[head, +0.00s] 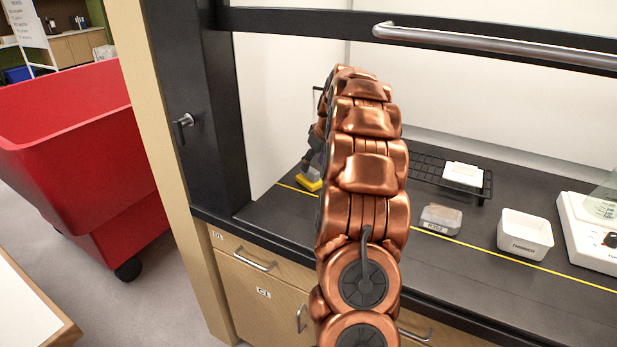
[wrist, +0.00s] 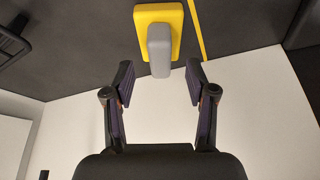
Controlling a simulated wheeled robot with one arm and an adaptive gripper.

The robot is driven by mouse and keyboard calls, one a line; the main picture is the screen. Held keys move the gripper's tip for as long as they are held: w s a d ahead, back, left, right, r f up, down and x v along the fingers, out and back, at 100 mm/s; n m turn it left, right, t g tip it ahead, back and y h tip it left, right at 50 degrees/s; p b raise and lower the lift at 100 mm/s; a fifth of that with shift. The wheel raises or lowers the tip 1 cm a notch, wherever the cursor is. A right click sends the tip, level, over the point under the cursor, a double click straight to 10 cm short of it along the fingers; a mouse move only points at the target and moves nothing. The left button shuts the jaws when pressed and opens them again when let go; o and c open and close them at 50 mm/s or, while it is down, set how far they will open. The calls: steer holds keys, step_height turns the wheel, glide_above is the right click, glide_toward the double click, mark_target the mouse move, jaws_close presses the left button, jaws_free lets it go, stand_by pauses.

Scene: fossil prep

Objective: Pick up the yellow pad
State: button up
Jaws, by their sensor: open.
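The yellow pad (wrist: 174,20) lies on the dark bench top in the wrist view, with a grey block-like piece (wrist: 159,50) on it or against it. In the head view the yellow pad (head: 309,182) shows in part at the left end of the bench, just left of my arm. My gripper (wrist: 160,75) is open and empty in the wrist view, its two fingers spread to either side of the grey piece's near end. In the head view the gripper is mostly hidden behind my copper arm.
A black rack (head: 428,172) with a white block (head: 463,174), a grey labelled block (head: 441,219), a white tub (head: 525,234) and a white device (head: 590,235) stand to the right on the bench. A dark frame post (head: 215,110) and a horizontal bar (head: 490,45) border the hood opening. A red bin (head: 75,150) stands at left.

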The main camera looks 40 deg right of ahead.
mark_target(311, 169)
steer(key=p+x, duration=0.1)
steer(key=x, duration=0.3)
steer(key=shift+w+f, duration=0.15)
steer(key=shift+w, duration=0.05)
jaws_close()
